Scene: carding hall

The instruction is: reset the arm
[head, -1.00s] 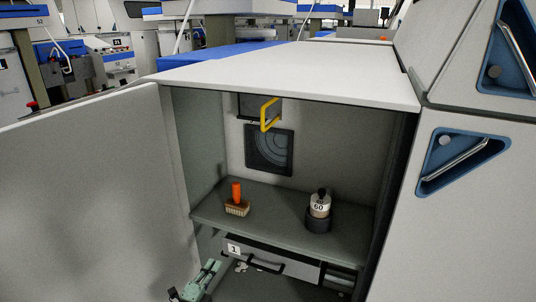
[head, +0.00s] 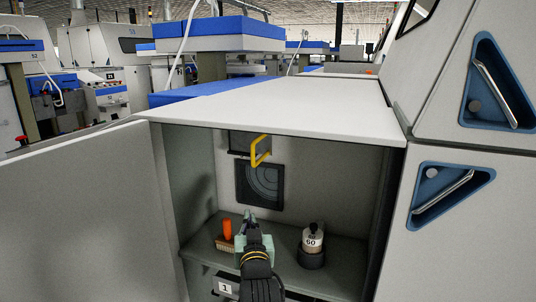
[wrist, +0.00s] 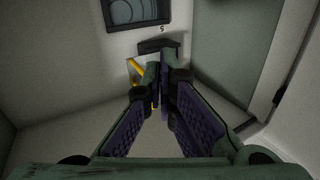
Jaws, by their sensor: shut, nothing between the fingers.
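My gripper (head: 249,216) is in front of the shelf inside the open cabinet, its fingers pointing up and inward. It shows between the orange-handled brush and the bottle-like item marked 60, with nothing held. In the wrist view its two purple-padded fingers (wrist: 164,72) meet at the tips, shut and empty.
The brush (head: 227,232) and the marked item (head: 312,243) stand on the shelf (head: 345,250). A dark round-patterned panel (head: 260,184) is on the back wall. The open door (head: 80,210) stands at left. A drawer labelled 1 (head: 225,288) is below, partly hidden by my arm.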

